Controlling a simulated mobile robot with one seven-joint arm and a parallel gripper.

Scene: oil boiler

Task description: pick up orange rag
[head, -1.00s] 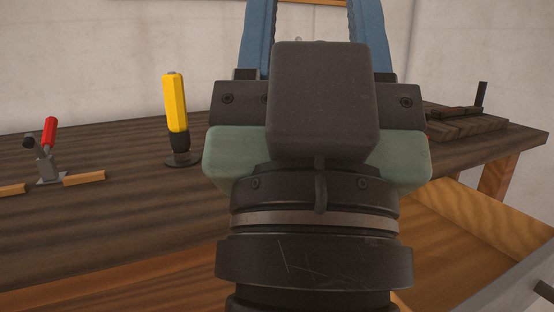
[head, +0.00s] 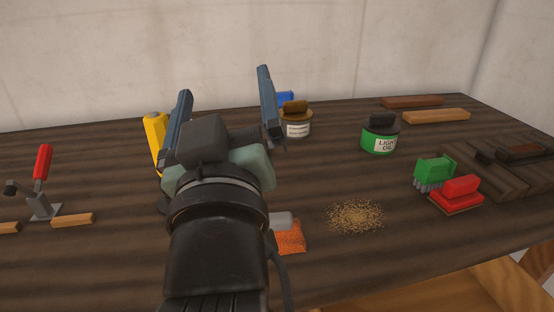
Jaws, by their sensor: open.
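The orange rag (head: 291,238) lies flat on the dark wooden workbench in the head view, just right of my arm. My wrist hides its left part, and a small light grey block (head: 282,220) overlaps its upper edge; I cannot tell whether the block rests on it. My gripper (head: 224,82) is open, with its two blue fingers spread and nothing visible between them. It points toward the back of the bench, farther away than the rag and apart from it.
Left are a red-handled clamp (head: 42,168) and a yellow-handled tool (head: 154,134). Behind my gripper stands a labelled jar (head: 297,124). Right are a green oil tin (head: 379,138), sawdust (head: 355,216), a green brush (head: 434,172) and a red brush (head: 457,193). The front right bench is clear.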

